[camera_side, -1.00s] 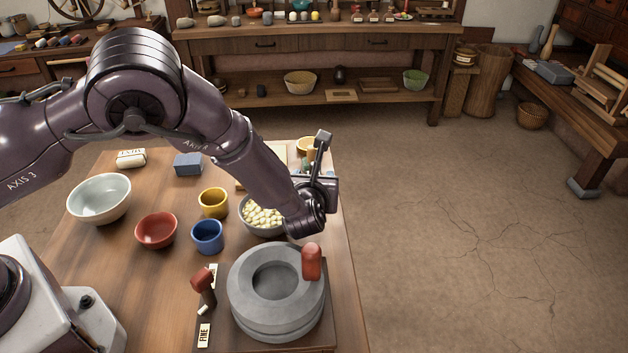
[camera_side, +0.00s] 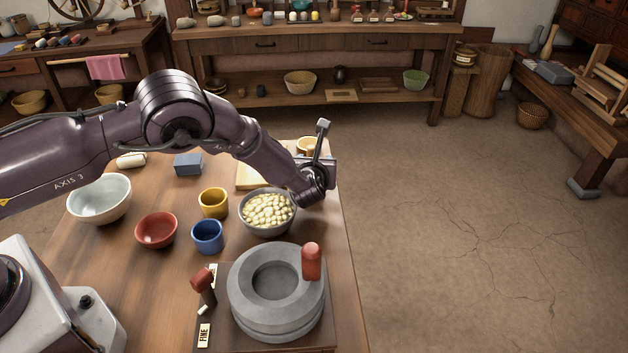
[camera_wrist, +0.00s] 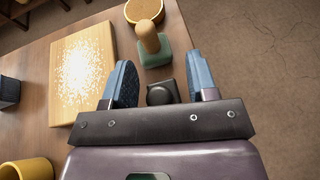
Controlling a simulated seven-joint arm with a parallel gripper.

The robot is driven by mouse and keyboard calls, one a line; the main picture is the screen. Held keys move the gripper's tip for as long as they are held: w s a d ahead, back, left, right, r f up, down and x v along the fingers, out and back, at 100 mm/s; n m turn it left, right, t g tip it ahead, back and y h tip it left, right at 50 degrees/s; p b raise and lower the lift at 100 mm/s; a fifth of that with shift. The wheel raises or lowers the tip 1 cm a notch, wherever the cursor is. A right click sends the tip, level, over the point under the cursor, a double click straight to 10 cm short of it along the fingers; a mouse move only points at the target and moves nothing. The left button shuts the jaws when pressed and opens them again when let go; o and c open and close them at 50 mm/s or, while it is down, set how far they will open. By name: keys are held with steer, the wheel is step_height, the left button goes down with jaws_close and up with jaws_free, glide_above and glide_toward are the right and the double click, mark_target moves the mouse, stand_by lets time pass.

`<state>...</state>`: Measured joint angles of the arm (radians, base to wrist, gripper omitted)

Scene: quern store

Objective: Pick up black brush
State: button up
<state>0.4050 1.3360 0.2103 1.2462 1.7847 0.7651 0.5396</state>
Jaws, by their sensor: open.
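My gripper (camera_wrist: 160,62) is open, with its two blue-grey fingers apart in the wrist view. A small dark, rounded object (camera_wrist: 161,93), seemingly the black brush, shows between the fingers near the gripper's base; its lower part is hidden by the gripper body. I cannot tell how far below the fingers it is. Just beyond it stands a green block with a wooden knob handle (camera_wrist: 148,37). In the side view my gripper (camera_side: 317,178) is over the table's far right edge, and the arm hides the brush.
A pale board with white powder (camera_wrist: 82,70) lies left of the fingers. A round wooden container (camera_wrist: 144,11) is beyond the green block. A bowl of pale pieces (camera_side: 267,213), yellow cup (camera_side: 213,204), blue cup (camera_side: 207,237) and stone quern (camera_side: 250,318) stand nearer.

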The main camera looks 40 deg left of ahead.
jaws_close()
